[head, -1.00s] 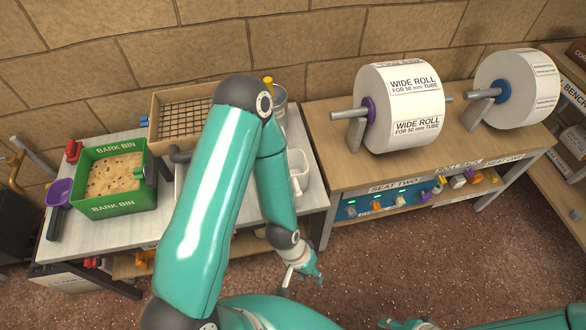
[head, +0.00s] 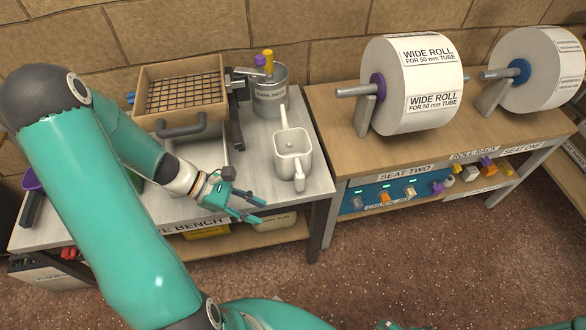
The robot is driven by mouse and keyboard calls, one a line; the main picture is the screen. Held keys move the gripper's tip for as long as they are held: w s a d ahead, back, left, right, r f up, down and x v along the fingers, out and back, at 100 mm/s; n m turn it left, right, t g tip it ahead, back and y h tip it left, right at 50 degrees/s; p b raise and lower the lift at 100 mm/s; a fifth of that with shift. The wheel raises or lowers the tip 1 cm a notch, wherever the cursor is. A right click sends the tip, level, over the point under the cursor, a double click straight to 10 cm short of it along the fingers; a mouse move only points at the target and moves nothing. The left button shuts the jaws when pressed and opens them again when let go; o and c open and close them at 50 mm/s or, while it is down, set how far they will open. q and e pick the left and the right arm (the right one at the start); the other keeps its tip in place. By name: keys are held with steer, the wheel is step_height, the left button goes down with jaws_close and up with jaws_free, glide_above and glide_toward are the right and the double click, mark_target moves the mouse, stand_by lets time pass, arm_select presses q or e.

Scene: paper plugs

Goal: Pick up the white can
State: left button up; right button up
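The white can (head: 293,152) stands upright on the bench, right of its middle, in the head view. It is open-topped, with a narrow part sticking up at the back and a handle-like part at the front. My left gripper (head: 258,212) is in front of the bench's front edge, left of and nearer than the can. Its fingers are spread and nothing is between them. It does not touch the can.
A sieve box (head: 181,95) and a grey metal bucket (head: 270,95) stand behind on the bench (head: 254,150). A wide roll (head: 415,85) sits on the right-hand table (head: 330,112). My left arm hides much of the bench's left side.

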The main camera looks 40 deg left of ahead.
arm_select(q)
steer(key=w+a+r+n+t+b, duration=0.1)
steer(key=a+r+n+t+b, duration=0.1)
steer(key=a+r+n+t, duration=0.3)
steer(key=b, duration=0.1)
glide_toward(299, 180)
steer(key=shift+m+y, duration=0.3)
steer(key=shift+m, duration=0.1)
steer(key=x, duration=0.3)
steer(key=f+x, duration=0.1)
steer(key=x, duration=0.1)
steer(key=shift+w+a+f, duration=0.1)
steer(key=shift+w+f, duration=0.05)
steer(key=shift+w, duration=0.05)
steer(key=shift+b+x, duration=0.55)
steer(key=shift+x, duration=2)
steer(key=shift+w+a, duration=0.1)
arm_select(e)
step_height(299, 180, down, 5)
steer(key=shift+f, duration=0.15)
arm_select(q)
steer(key=shift+c, duration=0.3)
jaws_close()
